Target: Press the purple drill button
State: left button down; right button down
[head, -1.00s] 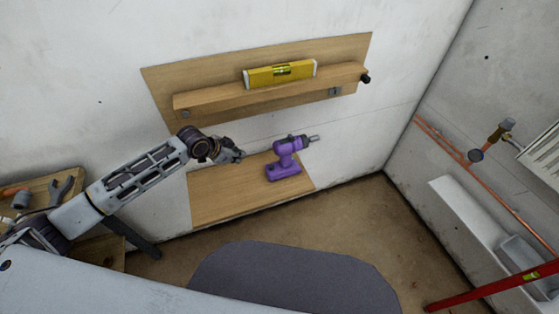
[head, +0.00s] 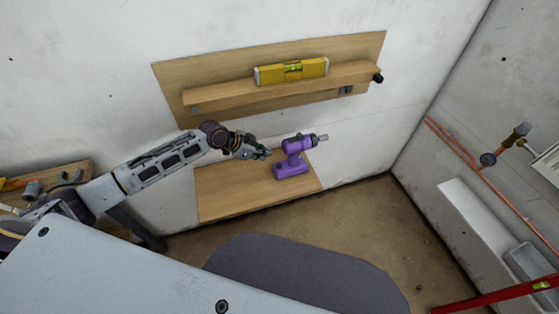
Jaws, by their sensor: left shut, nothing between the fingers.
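The purple drill (head: 293,160) stands upright on its battery base on the lower wooden shelf (head: 230,196). Its chuck points right, toward the corner. My left gripper (head: 266,153) is shut and empty. It comes in from the left, and its fingertips are just left of the drill's rear end. I cannot tell whether they touch it. The drill's button is too small to make out. My right gripper is not in view.
Above, a yellow spirit level (head: 291,71) rests on the upper wooden ledge (head: 225,92). A bench with tools (head: 70,177) is at the left. Copper pipes (head: 480,170) and a red level (head: 500,295) are at the right.

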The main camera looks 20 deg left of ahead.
aim_at(279, 166)
pick_arm(q)
jog(key=shift+w, duration=0.1)
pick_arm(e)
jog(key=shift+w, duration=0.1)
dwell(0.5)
